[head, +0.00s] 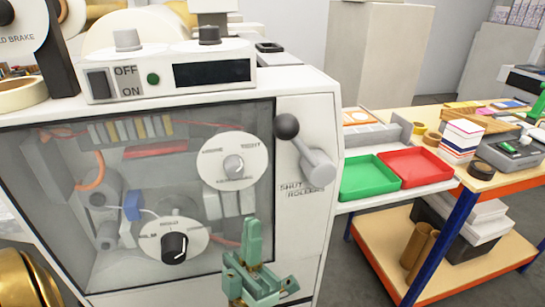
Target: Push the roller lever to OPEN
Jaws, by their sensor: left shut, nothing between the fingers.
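The roller lever (302,147) is on the right part of the white machine's front. It has a dark ball knob (287,126) at its upper left end and a grey hub (318,170) at its lower right. The label below it reads SHUT and ROLLERS (304,190); no OPEN mark can be read. My left gripper (252,225) is green, at the bottom middle, in front of the machine. Its fingers point up and are shut with nothing between them. It is below and left of the lever, apart from it. My right gripper is not in view.
The machine's clear window (60,200) shows dials behind it. A control box (215,72) with an OFF/ON switch sits on top. Right of the lever, a green tray (368,178) and a red tray (415,167) stand close by, beside a workbench (500,181) with several items.

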